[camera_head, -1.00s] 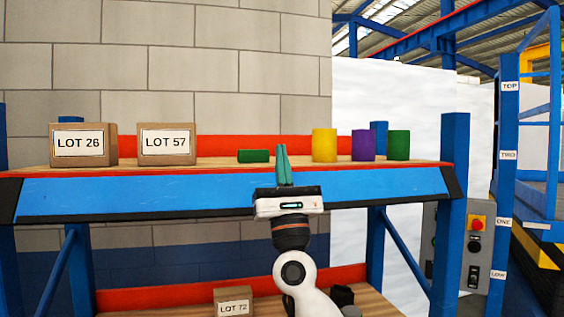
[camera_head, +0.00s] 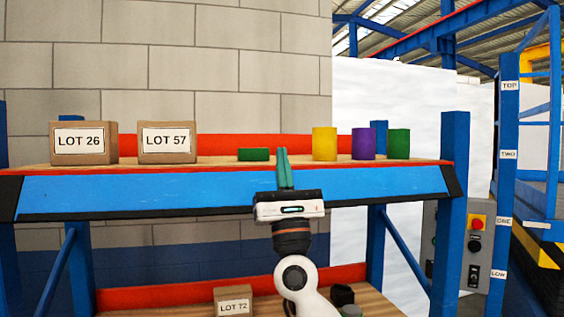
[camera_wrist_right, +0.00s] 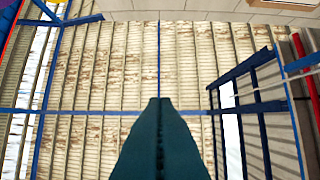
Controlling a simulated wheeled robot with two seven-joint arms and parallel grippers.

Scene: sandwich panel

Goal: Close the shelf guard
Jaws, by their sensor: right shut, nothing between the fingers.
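The shelf guard (camera_head: 150,194) is a long blue panel with black ends and a black lower edge. It lies along the front of the upper shelf, below the red front edge, and appears to slope outward and down. My right gripper (camera_head: 282,150) points up in front of the guard, right of its middle, with its green fingers together and empty. Its body overlaps the guard in the head view; I cannot tell whether they touch. In the right wrist view, the shut dark fingers (camera_wrist_right: 159,104) point toward the roof, and the guard is not clearly seen. My left gripper is out of view.
The upper shelf holds boxes LOT 26 (camera_head: 83,143) and LOT 57 (camera_head: 167,143), a low green block (camera_head: 253,154), and yellow (camera_head: 324,144), purple (camera_head: 363,144) and green (camera_head: 399,144) cylinders. Box LOT 72 (camera_head: 233,300) stands on the lower shelf. A control box (camera_head: 473,250) is at right.

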